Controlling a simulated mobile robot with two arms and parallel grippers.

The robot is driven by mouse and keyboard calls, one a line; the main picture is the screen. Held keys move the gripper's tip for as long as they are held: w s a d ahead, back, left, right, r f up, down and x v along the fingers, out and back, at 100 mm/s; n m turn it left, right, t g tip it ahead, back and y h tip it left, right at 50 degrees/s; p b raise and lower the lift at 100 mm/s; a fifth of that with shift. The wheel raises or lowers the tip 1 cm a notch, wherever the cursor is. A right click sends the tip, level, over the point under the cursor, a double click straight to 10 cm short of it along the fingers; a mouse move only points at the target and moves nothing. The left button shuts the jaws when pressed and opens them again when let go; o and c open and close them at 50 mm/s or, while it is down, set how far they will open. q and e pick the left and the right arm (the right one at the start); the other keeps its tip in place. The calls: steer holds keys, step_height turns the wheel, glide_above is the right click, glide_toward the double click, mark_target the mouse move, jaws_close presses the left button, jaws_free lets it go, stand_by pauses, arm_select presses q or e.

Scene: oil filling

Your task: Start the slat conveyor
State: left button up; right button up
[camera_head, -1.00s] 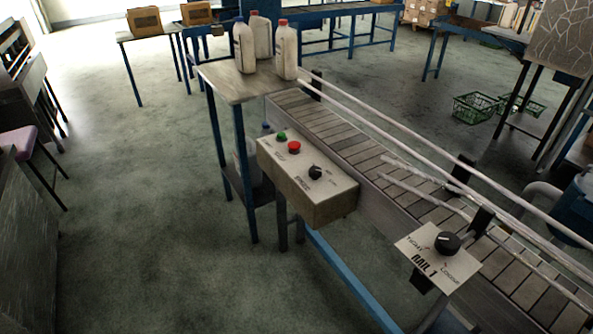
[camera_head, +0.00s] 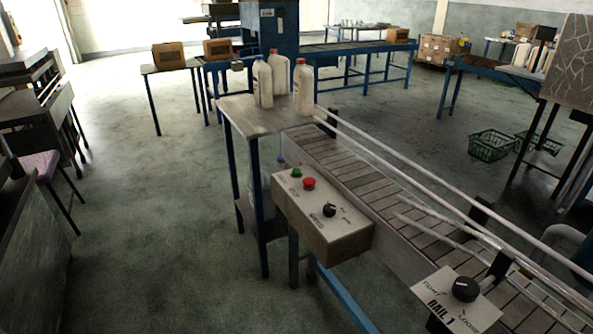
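The slat conveyor (camera_head: 352,179) runs from the small table at centre down to the lower right, with white guide rails above it. A beige control box (camera_head: 338,233) is fixed to its near side. On the box's top are a green button (camera_head: 296,173), a red button (camera_head: 309,183) and a black rotary knob (camera_head: 329,210). A plate marked "RAIL 1" (camera_head: 452,309) with a black knob (camera_head: 465,289) stands beside the conveyor further right. Neither of my grippers is in view.
White bottles (camera_head: 303,88) with red caps stand on the table (camera_head: 252,118) at the conveyor's far end. A pink stool (camera_head: 41,166) and dark benches are at left. Green baskets (camera_head: 490,145) lie on the floor at right. The floor left of the control box is clear.

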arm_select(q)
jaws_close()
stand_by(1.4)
